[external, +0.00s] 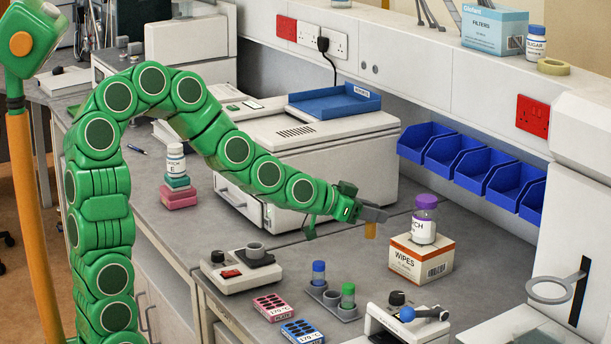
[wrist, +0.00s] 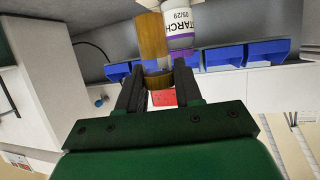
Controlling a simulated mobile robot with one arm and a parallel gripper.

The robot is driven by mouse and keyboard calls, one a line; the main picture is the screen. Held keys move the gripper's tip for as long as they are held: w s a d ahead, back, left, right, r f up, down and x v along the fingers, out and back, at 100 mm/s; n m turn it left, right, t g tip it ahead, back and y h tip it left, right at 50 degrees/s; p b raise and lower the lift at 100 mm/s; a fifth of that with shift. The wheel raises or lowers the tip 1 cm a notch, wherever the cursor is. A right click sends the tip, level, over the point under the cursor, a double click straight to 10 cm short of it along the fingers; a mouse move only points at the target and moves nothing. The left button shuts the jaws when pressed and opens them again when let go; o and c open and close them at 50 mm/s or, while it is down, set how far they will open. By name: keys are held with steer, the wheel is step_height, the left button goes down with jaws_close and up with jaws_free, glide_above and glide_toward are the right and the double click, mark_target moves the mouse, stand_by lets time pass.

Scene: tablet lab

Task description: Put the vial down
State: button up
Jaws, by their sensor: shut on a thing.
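A small amber-brown vial (external: 370,230) is held in my gripper (external: 374,213), and its lower part shows beneath the jaws in the external view. In the wrist view the vial (wrist: 150,38) is a brown cylinder between the two dark fingers of my gripper (wrist: 158,78). The jaws are shut on it. The vial appears to hang above the grey bench (external: 330,258), left of the WIPES box (external: 421,259). A white STARCH bottle with a purple lid (external: 424,220) stands on that box. It also shows close beside the vial in the wrist view (wrist: 180,30).
A scale-like device with a grey cup (external: 240,270), a grey holder with blue- and green-capped tubes (external: 333,298), and pink (external: 272,307) and blue (external: 302,332) racks stand in front. Blue bins (external: 470,163) line the wall. Bare bench lies left of the WIPES box.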

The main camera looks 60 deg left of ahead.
steer(key=shift+s+d+r+m+g+h, duration=1.65)
steer(key=shift+s+d+m+g+h, duration=1.15)
steer(key=shift+d+m+g, duration=0.7)
steer(key=shift+s+d+r+m+g+h, duration=1.6)
steer(key=shift+s+d+m+g+h, duration=1.45)
steer(key=shift+m, duration=0.95)
step_height(320, 180, down, 7)
steer(key=shift+t+y, duration=0.35)
steer(key=shift+w+d+f, duration=0.7)
steer(key=shift+w+f, duration=1.05)
steer(key=shift+w, duration=0.6)
steer(key=shift+w+d+f, duration=0.7)
steer(key=shift+w+f, duration=1.05)
steer(key=shift+w, duration=0.65)
steer(key=shift+w+d+f, duration=0.7)
steer(key=shift+w+f, duration=1.05)
steer(key=shift+w, duration=0.6)
steer(key=shift+f, duration=1.45)
